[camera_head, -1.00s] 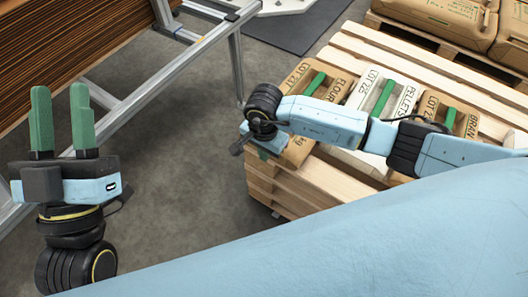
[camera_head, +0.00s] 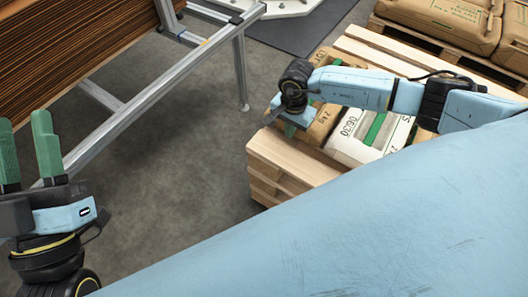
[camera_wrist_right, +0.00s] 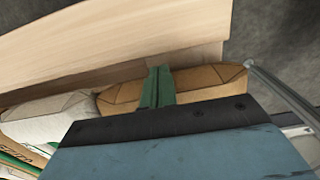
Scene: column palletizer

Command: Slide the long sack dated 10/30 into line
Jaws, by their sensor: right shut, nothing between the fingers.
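A tan sack (camera_head: 322,127) lies at the left end of a row on the wooden pallet (camera_head: 290,160); my right arm covers its middle, and I cannot read its date. A white sack (camera_head: 347,148) lies beside it, with a date that looks like 06/30. My right gripper (camera_head: 288,128) is shut and empty at the tan sack's near end. In the right wrist view its green fingers (camera_wrist_right: 158,86) are against or very close to the tan sack (camera_wrist_right: 208,80); contact is unclear. My left gripper (camera_head: 22,122) is open and empty, away from the pallet.
Another tan sack (camera_head: 424,135) lies right of the white one, partly hidden by my arm. A metal frame (camera_head: 150,95) with brown stacked sheets stands at left. More sacks (camera_head: 445,20) lie on a pallet behind. The floor between frame and pallet is clear.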

